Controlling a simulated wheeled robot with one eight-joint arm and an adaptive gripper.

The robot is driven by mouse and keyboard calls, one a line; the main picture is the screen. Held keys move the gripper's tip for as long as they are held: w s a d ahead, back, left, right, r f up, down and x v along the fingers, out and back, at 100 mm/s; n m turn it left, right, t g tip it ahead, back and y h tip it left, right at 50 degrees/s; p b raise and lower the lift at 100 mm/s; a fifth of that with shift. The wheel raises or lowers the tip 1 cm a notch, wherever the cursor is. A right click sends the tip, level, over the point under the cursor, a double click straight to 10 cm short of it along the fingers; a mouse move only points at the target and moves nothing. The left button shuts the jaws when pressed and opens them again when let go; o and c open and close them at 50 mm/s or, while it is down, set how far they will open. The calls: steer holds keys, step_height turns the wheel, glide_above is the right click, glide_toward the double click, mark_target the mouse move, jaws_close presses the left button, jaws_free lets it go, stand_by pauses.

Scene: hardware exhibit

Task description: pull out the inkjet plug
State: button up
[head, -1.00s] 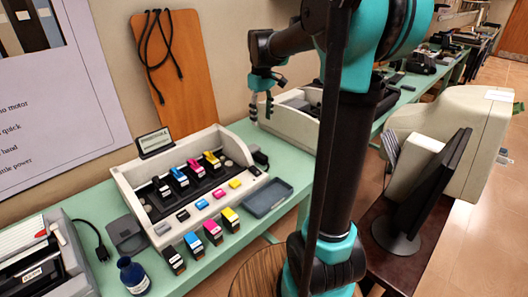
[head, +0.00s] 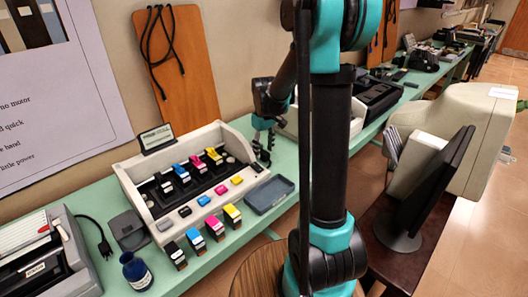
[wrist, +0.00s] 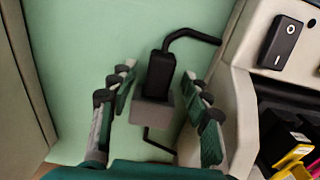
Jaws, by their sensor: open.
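A black plug (wrist: 159,75) stands in a small grey socket block (wrist: 152,110) on the green table in the wrist view. A black cable curves from the plug to the cream inkjet (wrist: 240,90), which also shows in the head view (head: 206,136) with colored cartridges inside. A thin cord leaves the block's near side. My gripper (wrist: 160,95) is open, with one finger on each side of the plug and block, and gaps show on both sides. In the head view my gripper (head: 264,148) is low at the inkjet's right end and hides most of the plug.
A blue bottle (head: 135,273) and another machine (head: 38,262) are at left. More machines (head: 378,92) stand beyond my arm.

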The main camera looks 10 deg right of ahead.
steer(key=shift+f, duration=0.7)
steer(key=shift+c, duration=0.4)
jaws_close()
